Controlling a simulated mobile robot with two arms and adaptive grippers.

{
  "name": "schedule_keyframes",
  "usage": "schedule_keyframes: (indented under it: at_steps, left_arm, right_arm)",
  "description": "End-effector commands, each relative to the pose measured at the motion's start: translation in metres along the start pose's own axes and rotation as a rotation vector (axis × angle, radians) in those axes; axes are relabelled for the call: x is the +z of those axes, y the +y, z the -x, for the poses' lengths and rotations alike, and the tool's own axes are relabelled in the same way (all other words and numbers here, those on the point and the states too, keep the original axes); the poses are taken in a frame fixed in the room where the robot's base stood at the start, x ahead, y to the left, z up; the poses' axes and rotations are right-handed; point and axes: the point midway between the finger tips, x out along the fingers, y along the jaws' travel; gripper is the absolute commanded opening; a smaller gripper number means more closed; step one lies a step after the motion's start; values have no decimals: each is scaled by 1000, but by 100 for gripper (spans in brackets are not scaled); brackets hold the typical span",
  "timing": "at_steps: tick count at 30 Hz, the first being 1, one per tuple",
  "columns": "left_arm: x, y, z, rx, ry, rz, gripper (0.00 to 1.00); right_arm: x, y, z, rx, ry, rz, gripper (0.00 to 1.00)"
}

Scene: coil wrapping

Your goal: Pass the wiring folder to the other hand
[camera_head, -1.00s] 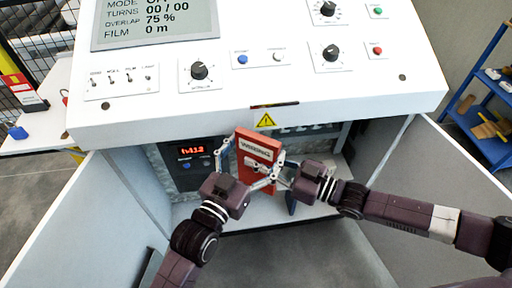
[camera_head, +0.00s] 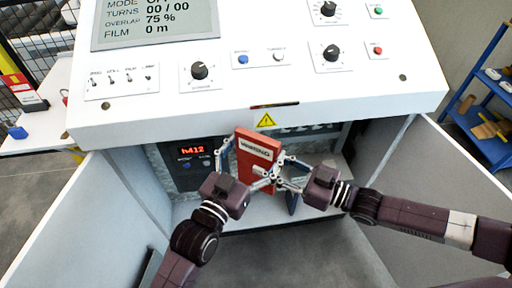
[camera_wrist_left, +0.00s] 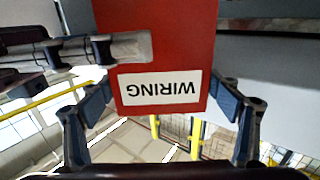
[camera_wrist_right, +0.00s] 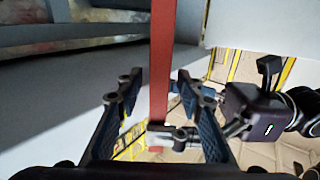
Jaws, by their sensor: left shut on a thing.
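The red wiring folder (camera_head: 257,147) stands upright in front of the cabinet opening, its white label facing me. My left gripper (camera_head: 246,168) is shut on its lower part. In the left wrist view the folder (camera_wrist_left: 160,60) fills the space between the left fingers (camera_wrist_left: 160,98), label upside down. My right gripper (camera_head: 284,179) is at the folder's right edge. In the right wrist view its fingers (camera_wrist_right: 158,88) stand open on either side of the folder's thin edge (camera_wrist_right: 160,60), with gaps showing on both sides. The fingers of both grippers overlap closely in the head view.
The white control panel (camera_head: 250,85) overhangs just behind and above the folder. Open cabinet doors stand at left (camera_head: 128,200) and right (camera_head: 455,165). A small red display unit (camera_head: 192,155) sits inside the cabinet. A blue shelf rack (camera_head: 485,125) is far right.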

Motion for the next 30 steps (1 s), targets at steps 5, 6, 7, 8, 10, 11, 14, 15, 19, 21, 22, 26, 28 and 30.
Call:
schedule_keyframes:
  at_steps: [5, 6, 7, 8, 10, 11, 14, 15, 19, 21, 22, 26, 28, 30]
  left_arm:
    - [-1, 0, 0, 0, 3, 0, 52]
    - [-1, 0, 0, 0, 3, 0, 52]
    - [-1, 0, 0, 0, 3, 0, 52]
    - [-1, 0, 0, 0, 3, 0, 52]
    - [-1, 0, 0, 0, 3, 0, 52]
    - [-1, 0, 0, 0, 3, 0, 52]
    - [-1, 0, 0, 0, 3, 0, 52]
    - [-1, 0, 0, 0, 3, 0, 52]
    - [-1, 0, 0, 0, 3, 0, 52]
    - [-1, 0, 0, 0, 3, 0, 52]
    - [-1, 0, 0, 0, 3, 0, 52]
    - [-1, 0, 0, 0, 3, 0, 52]
    - [-1, 0, 0, 0, 3, 0, 52]
    - [-1, 0, 0, 0, 3, 0, 52]
  right_arm:
    - [2, 1, 42, 3, -5, 0, 34]
    - [2, 1, 50, 3, -5, 0, 34]
    - [2, 1, 55, 2, -5, 0, 34]
    - [1, 0, 61, 1, -4, 0, 34]
    - [1, 1, 71, 2, -3, 0, 34]
    - [1, 1, 74, 2, -2, 1, 34]
    - [0, 0, 83, 1, -1, 0, 34]
    - [1, 1, 85, 2, -1, 1, 34]
    - [15, 9, 83, 23, -19, 18, 34]
    - [32, 21, 77, 55, -44, 36, 34]
    - [42, 27, 75, 72, -59, 47, 34]
    - [98, 60, 69, 182, -150, 84, 34]
    - [134, 77, 72, 252, -214, 92, 34]
    - [169, 91, 80, 319, -282, 92, 34]
